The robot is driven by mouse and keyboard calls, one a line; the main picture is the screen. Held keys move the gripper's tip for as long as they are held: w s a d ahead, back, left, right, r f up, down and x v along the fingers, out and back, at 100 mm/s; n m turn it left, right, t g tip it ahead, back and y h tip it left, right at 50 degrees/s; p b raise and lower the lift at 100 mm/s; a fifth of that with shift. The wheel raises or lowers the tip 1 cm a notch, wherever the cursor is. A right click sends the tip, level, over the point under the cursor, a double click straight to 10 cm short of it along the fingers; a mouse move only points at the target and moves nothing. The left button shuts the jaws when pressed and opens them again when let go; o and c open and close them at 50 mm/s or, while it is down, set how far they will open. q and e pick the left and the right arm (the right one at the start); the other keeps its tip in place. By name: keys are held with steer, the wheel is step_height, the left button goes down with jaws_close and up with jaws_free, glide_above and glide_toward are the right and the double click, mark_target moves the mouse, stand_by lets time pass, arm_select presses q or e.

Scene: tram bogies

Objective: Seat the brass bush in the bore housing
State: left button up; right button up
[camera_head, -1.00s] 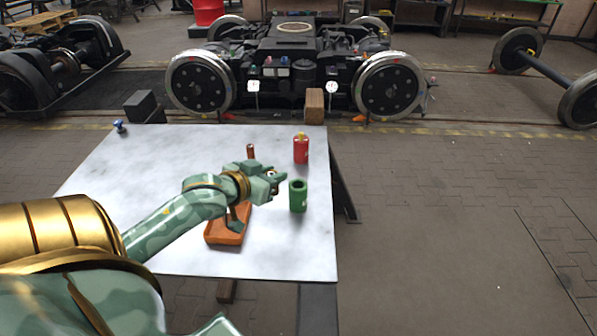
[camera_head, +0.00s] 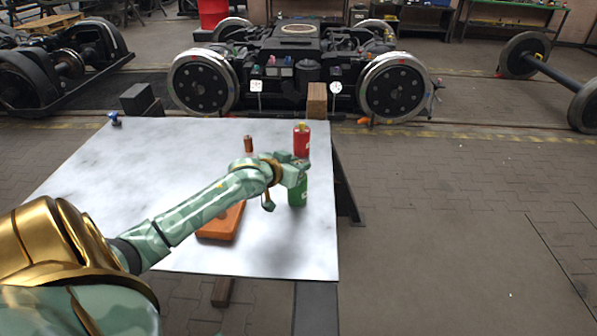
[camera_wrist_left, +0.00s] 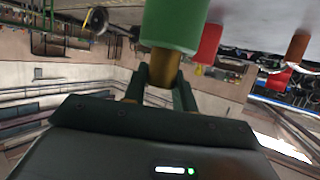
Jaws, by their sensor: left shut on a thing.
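The green bore housing (camera_head: 298,192) stands upright on the white table near its right edge. My left gripper (camera_head: 300,167) is over its top and hides the bore in the head view. In the left wrist view, my left gripper (camera_wrist_left: 160,82) is shut on the brass bush (camera_wrist_left: 163,68). The bush lines up with the green housing (camera_wrist_left: 173,25), and its far end meets or enters the housing mouth; how deep it sits I cannot tell. My right gripper is not in view.
A red cylinder with a yellow top (camera_head: 302,141) stands just behind the housing. A brown post (camera_head: 248,144) stands to the left. An orange tray (camera_head: 220,224) lies below my left arm.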

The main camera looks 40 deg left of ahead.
arm_select(q)
steer(key=shift+f, duration=0.65)
steer(key=shift+r, duration=0.15)
steer(key=o, duration=1)
steer(key=p+v, duration=0.5)
steer(key=v, duration=0.7)
